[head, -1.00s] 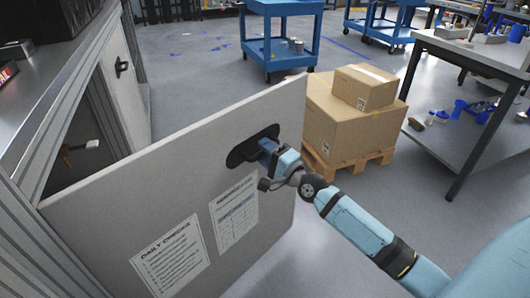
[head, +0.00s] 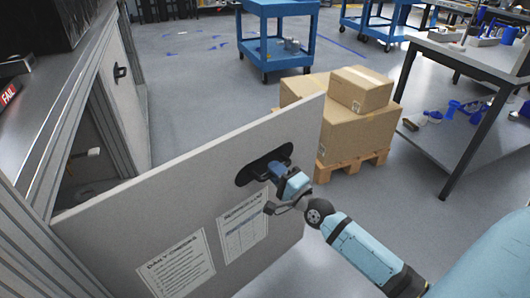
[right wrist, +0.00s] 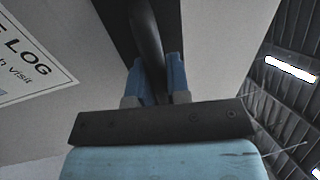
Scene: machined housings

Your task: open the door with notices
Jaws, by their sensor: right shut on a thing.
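The grey door (head: 150,205) with two white notices stands swung out from the cabinet, hinged at its left edge. One notice (head: 178,268) reads "Daily Checks"; a second notice (head: 243,225) is nearer the handle. The dark handle (head: 264,165) is near the door's free edge, partly hidden by my right gripper. My right gripper (head: 278,172) is shut on this handle. In the right wrist view its blue fingers (right wrist: 156,80) sit on both sides of the dark handle bar (right wrist: 148,45). My left gripper is out of view.
A second cabinet door (head: 122,85) with a dark handle is shut at the left. Cardboard boxes (head: 335,125) on a pallet (head: 350,167) stand just behind the door's free edge. A workbench (head: 470,60) stands at the right. Floor between is clear.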

